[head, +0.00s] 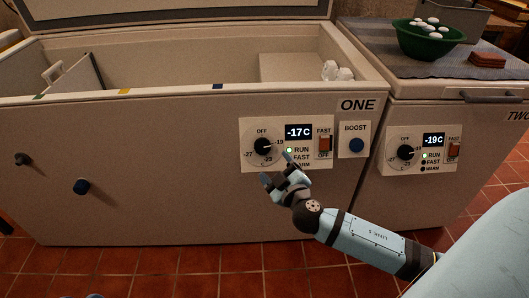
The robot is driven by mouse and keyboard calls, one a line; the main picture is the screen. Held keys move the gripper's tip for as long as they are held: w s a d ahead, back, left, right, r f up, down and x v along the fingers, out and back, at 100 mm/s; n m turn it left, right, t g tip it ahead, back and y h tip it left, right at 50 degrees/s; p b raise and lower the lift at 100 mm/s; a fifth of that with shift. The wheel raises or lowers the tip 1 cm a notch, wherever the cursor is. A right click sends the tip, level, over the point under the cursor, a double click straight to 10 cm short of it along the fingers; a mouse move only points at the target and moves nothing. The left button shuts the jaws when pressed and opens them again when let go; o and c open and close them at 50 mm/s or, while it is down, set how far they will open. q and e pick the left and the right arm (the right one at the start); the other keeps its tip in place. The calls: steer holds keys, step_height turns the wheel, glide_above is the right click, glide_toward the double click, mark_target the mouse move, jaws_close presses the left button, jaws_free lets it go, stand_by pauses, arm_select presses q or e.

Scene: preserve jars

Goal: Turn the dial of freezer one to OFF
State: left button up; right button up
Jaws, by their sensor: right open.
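Freezer one (140,150) is a white chest freezer with its lid (170,14) raised. Its control panel (249,128) carries a black round dial (264,146) with OFF above it and -19, -23 and -27 around it. The dial's pointer seems to face right, near -19, but is small. The display (298,132) reads -17C, and a green light (289,151) is lit beside RUN. My right gripper (275,167) is open and empty, just below and right of the dial, apparently not touching it. It covers the panel's lower part. My left gripper is out of view.
Two knobs (81,186) (22,159) protrude at left.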

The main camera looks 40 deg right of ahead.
mark_target(263, 147)
steer(key=w, duration=0.2)
steer(key=w+d, duration=0.1)
steer(key=w, duration=0.2)
steer(key=w+b, duration=0.1)
steer(key=w, duration=0.2)
steer(key=shift+d, duration=0.25)
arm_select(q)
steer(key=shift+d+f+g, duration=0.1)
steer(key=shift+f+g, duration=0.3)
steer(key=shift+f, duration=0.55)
arm_select(e)
steer(key=c, duration=0.9)
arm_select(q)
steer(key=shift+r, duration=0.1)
